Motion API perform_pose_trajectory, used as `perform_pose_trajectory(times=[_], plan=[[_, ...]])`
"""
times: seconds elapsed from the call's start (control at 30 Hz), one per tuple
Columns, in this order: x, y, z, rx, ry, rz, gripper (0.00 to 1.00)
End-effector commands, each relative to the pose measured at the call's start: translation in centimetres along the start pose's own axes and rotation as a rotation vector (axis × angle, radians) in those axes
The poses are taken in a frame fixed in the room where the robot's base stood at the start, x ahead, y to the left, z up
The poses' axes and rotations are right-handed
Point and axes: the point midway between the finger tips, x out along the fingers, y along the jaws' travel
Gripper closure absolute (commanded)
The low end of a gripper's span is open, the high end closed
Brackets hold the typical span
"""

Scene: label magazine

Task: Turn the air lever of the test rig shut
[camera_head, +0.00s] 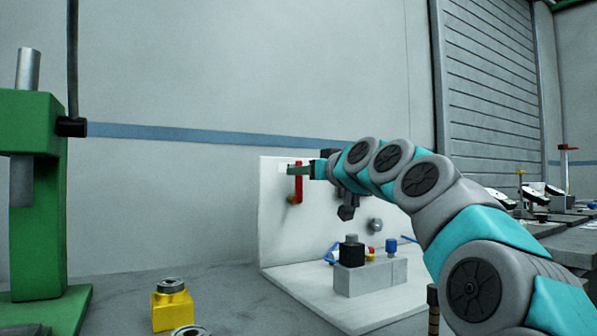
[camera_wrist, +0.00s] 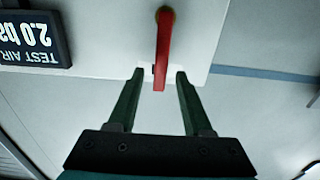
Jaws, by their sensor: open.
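The red air lever (camera_head: 298,184) stands upright on the white panel of the test rig (camera_head: 275,225), with a brass-coloured pivot at its lower end. In the wrist view the lever (camera_wrist: 163,50) hangs from the pivot at the top, and its free end reaches between my fingertips. My gripper (camera_head: 294,170) is at the lever's upper part. In the wrist view my gripper (camera_wrist: 159,74) is open, one finger on each side of the lever, with gaps visible on both sides. A dark display (camera_wrist: 35,38) reads upside down "TEST AIR" and "2.0 ba", cut off by the edge.
A grey block (camera_head: 370,277) with a black fitting and coloured connectors sits on the rig's base. A yellow block (camera_head: 172,308) stands on the table at the front. A green press (camera_head: 35,200) stands at the left. My arm covers the panel's right part.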

Motion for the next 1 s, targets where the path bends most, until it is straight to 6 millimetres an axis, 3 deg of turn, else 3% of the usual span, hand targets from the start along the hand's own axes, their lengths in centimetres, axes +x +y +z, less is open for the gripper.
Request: perform_pose_trajectory(times=[0.23,0.6,1.0], plan=[[2.5,0.0,0.0,0.000,-0.001,0.001,0.50],[2.8,0.0,0.0,0.000,0.000,-0.001,0.51],[2.8,0.0,0.0,0.000,0.000,-0.001,0.96]])
